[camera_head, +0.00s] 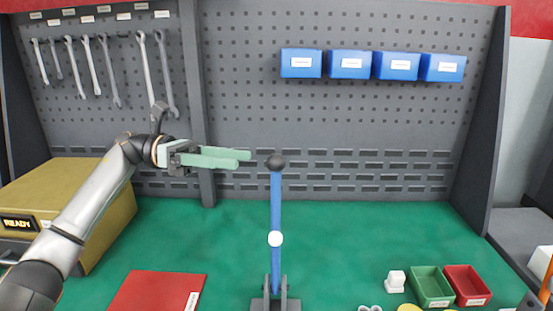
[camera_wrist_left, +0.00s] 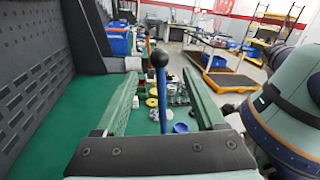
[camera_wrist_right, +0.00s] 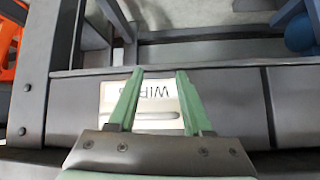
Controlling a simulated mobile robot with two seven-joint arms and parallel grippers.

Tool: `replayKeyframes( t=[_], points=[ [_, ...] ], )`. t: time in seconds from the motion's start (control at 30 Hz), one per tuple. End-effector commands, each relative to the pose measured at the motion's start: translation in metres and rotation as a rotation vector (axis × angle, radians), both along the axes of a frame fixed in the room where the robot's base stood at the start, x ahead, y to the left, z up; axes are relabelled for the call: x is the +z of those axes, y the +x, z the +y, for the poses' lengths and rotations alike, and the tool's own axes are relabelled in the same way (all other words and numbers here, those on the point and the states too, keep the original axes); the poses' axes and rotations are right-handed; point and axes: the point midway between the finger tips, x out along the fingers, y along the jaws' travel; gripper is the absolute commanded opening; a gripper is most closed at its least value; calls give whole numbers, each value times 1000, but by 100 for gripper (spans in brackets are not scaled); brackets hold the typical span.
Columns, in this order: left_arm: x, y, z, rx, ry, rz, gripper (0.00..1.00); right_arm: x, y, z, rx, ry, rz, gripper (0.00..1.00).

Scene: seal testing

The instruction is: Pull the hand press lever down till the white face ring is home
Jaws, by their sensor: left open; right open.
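The hand press lever is a blue bar (camera_head: 276,200) with a black knob (camera_head: 275,162), standing upright from a grey base (camera_head: 268,304). A white round piece (camera_head: 275,239) shows on its lower half; I cannot tell whether it is the face ring. My left gripper (camera_head: 244,158) is open, left of the knob at about its height. In the left wrist view the knob (camera_wrist_left: 159,58) appears between the green fingers (camera_wrist_left: 160,74), ahead of them, apparently untouched. My right gripper (camera_wrist_right: 160,72) is open and empty before a grey drawer front with a white label (camera_wrist_right: 155,100).
A yellow box (camera_head: 60,200) marked READY stands at the left. A red mat (camera_head: 155,293) lies front left. Blue bins (camera_head: 350,64) hang behind; green tabletop is clear around the lever.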

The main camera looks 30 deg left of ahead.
Motion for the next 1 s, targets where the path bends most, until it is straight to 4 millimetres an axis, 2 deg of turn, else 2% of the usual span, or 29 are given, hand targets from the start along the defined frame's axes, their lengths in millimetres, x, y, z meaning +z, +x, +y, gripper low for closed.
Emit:
replayKeyframes(
  t=[0.03, 0.2, 0.4, 0.6, 0.83, 0.87, 1.0],
  points=[
    [1, 2, -12, -6, -1, 1, 72, 2, -2, -1, -1, -2, 4, 50],
    [2, 11, -46, -5, -1, 0, 72, 3, -5, -4, -7, -7, 8, 50],
    [2, 18, -74, -3, -2, 0, 72, 8, -3, -10, -16, -11, -4, 50],
    [1, 21, -84, 0, -1, 0, 72, 9, -2, -13, -22, -16, -6, 50],
    [0, 22, -85, 0, -1, 0, 72, 8, -2, -12, -21, -15, -5, 50],
    [0, 22, -85, 0, -1, 1, 70, 8, -2, -12, -21, -15, -5, 50],
    [0, 22, -85, 0, -1, 1, 55, 8, -3, -11, -19, -14, -5, 50]
  ],
)
